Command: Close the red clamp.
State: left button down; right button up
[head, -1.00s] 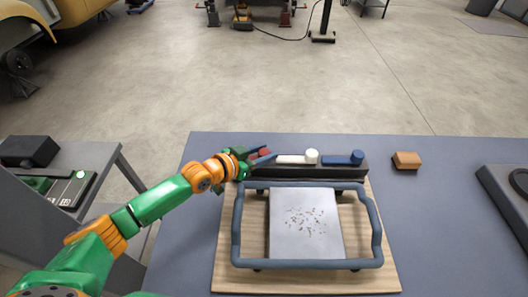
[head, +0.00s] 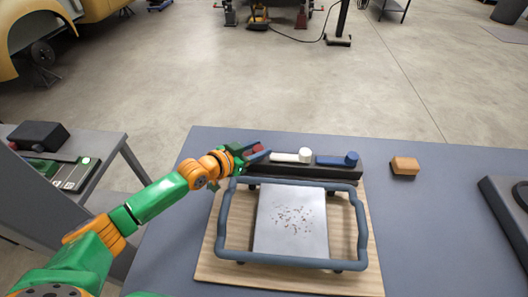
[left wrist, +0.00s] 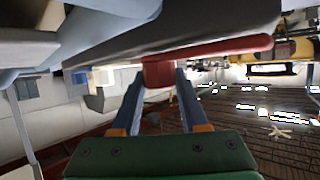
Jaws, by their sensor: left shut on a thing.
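The red clamp (head: 253,147) is at the left end of a dark rail (head: 300,171), partly hidden by my gripper. My left gripper (head: 257,155) reaches it from the left and is shut on its red knob. In the left wrist view the knob (left wrist: 158,74) sits between the two blue fingertips (left wrist: 158,84), and the clamp's red arm (left wrist: 225,47) runs off to the right beside the dark rail. How far the clamp is turned is hard to tell. My right gripper is not in view.
A white clamp (head: 288,157) and a blue clamp (head: 335,160) lie along the rail to the right. In front, a grey-blue frame (head: 290,262) surrounds a metal plate (head: 290,222) on a wooden board (head: 207,262). An orange-brown block (head: 404,165) stands right; the table between is clear.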

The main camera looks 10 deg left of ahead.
pick_arm(q)
jog(key=shift+d, duration=0.2)
jog(key=shift+a, duration=0.25)
jog(key=c, duration=0.6)
grip_release()
jog(key=shift+c, duration=0.2)
jog(key=shift+o, duration=1.1)
jog(key=shift+w+d, duration=0.1)
jog(key=shift+d, duration=0.05)
jog(key=v, duration=0.7)
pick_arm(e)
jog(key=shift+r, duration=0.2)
